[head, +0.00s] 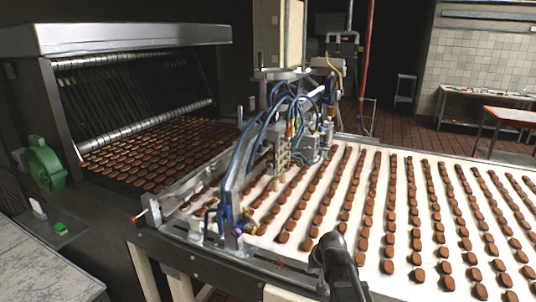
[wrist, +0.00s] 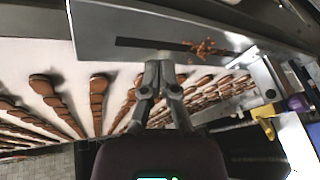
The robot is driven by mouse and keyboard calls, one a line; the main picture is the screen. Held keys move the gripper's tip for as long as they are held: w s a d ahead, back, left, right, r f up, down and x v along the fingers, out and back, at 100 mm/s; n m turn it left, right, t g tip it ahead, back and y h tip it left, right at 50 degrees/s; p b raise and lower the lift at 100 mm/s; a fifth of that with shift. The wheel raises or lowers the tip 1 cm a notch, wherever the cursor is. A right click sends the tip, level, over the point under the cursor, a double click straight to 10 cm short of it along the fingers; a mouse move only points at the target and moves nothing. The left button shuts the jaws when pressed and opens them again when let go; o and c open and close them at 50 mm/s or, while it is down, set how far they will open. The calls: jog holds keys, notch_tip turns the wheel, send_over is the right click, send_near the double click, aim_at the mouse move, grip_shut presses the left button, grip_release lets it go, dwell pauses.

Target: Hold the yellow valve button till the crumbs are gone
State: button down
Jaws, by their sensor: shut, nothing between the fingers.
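The yellow valve button (head: 248,217) sits low on the blue-hosed fitting at the near edge of the belt, left of my gripper (head: 328,243). In the wrist view a yellow part (wrist: 265,110) of the valve shows at the right, beside a purple knob (wrist: 299,102). Brown crumbs (wrist: 207,47) lie on the metal plate around the right part of its dark slot; faint crumbs (head: 282,265) show on the near rail in the head view. My gripper (wrist: 163,62) is shut and empty, its tips close to the plate, left of the crumbs and apart from the yellow part.
A white belt (head: 375,235) carries rows of brown biscuits (head: 371,200) behind and right of my gripper. The hosed nozzle machine (head: 290,130) stands over the belt.

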aim_at(269, 157)
jog(key=w+a+r+m+t+y+p, duration=0.3)
jog(key=w+a+r+t+p, duration=0.5)
jog(key=w+a+r, duration=1.2)
jog(key=w+r+t+y, duration=0.1)
jog(key=w+r+t, duration=0.1)
jog(key=w+r, duration=0.1)
jog(key=shift+t, duration=0.3)
jog(key=shift+w, duration=0.2)
jog(key=w+d, duration=0.3)
jog(key=w, duration=0.5)
jog(key=shift+w+d, duration=0.3)
jog(key=shift+w, duration=0.55)
dwell(1.6)
dwell(1.6)
jog(key=shift+s+a, duration=0.3)
jog(key=shift+s, duration=0.55)
